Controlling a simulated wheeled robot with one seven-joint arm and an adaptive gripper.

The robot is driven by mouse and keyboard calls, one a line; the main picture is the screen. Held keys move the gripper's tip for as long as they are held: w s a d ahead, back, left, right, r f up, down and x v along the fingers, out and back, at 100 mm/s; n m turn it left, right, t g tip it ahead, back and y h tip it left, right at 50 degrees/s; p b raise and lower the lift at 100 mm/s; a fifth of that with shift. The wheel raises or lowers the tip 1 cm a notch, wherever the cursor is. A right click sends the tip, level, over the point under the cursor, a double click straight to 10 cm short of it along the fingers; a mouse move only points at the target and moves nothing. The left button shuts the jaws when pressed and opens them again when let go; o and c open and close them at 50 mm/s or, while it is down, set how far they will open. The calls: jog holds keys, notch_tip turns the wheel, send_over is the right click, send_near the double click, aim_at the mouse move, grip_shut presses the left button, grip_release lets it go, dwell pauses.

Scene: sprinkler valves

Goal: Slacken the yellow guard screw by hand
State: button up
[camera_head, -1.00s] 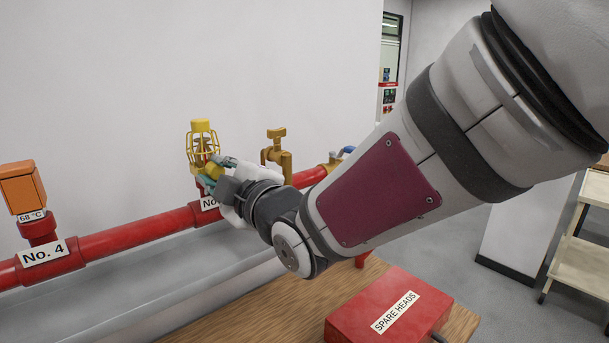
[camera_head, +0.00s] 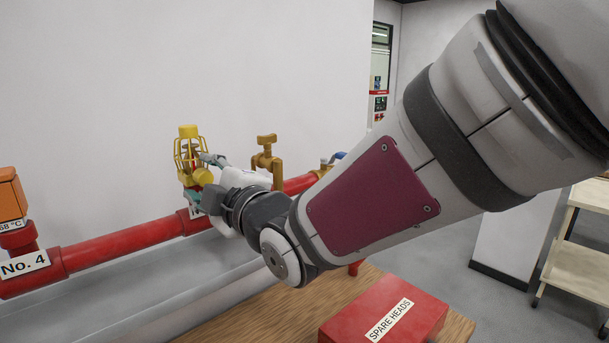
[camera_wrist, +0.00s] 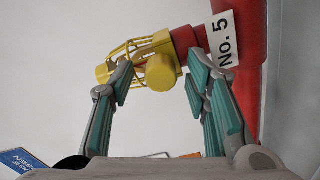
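The yellow guard screw (camera_wrist: 162,72) has a round knob facing the wrist camera, at the side of the yellow wire guard (camera_wrist: 124,50). In the head view, the screw (camera_head: 203,177) is partly hidden by my fingers and sits low on the guard (camera_head: 188,150), which stands on the red pipe. My gripper (camera_wrist: 160,78) is open, with one teal-padded finger on each side of the knob. Gaps show between the knob and both pads in the wrist view. My gripper (camera_head: 204,179) reaches the screw from the right in the head view.
A red pipe (camera_head: 125,240) runs along the wall with a "No. 5" label (camera_wrist: 224,38). A brass valve (camera_head: 267,160) stands just right of the guard. An orange box (camera_head: 10,200) is at far left. A red "SPARE HEADS" box (camera_head: 385,310) lies on the wooden bench.

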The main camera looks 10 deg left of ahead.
jog(key=shift+d, duration=0.1)
jog(key=v, duration=1.2)
jog(key=w+d+f+m+h, duration=0.1)
jog(key=d+f+m+h, duration=0.2)
jog(key=d+m+h, duration=0.5)
jog(key=w+d+f+m+h, duration=0.1)
jog(key=d+f+m+h, duration=0.3)
jog(key=d, duration=0.8)
jog(key=s+d+f+m+g+h, duration=0.1)
jog(key=s+d+f+m+g, duration=0.1)
jog(key=s+d+m, duration=0.4)
jog(key=s+d+f+m+g, duration=0.2)
jog(key=s+d+m+g, duration=0.2)
jog(key=s, duration=0.5)
jog(key=d+m, duration=0.1)
jog(key=d, duration=0.1)
jog(key=shift+d+m+g+h, duration=0.3)
jog(key=shift+m+g+h, duration=0.1)
